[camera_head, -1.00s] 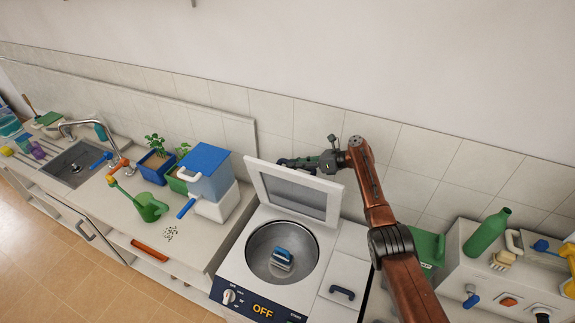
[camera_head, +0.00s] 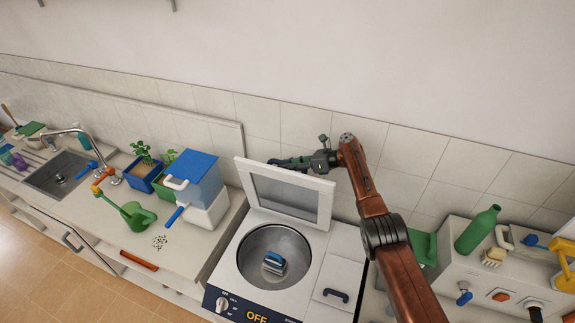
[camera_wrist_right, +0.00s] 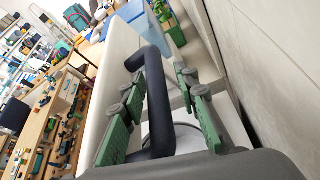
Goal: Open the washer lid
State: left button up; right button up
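The washer (camera_head: 218,268) is a white top-loader with a dark front panel reading OFF. Its lid (camera_head: 287,194) stands raised at the back edge, leaning close to upright, and the round metal drum (camera_head: 254,244) is uncovered. My right gripper (camera_head: 283,162) is at the lid's top edge, on its back side, reaching in from the right. In the right wrist view its green fingers (camera_wrist_right: 160,78) are apart, one on each side of the lid's dark bar handle (camera_wrist_right: 157,100). I cannot tell whether either finger touches the handle. My left gripper is not in view.
A blue-lidded dispenser (camera_head: 201,190) and green watering can (camera_head: 136,214) stand on the left counter. A green bottle (camera_head: 478,230) stands on the right unit. The tiled wall (camera_head: 300,122) is close behind the lid.

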jog(key=shift+o, duration=0.3)
jog(key=shift+a+r, duration=0.1)
jog(key=shift+a, duration=0.25)
jog(key=v, duration=1.2)
jog(key=shift+d+r, duration=0.1)
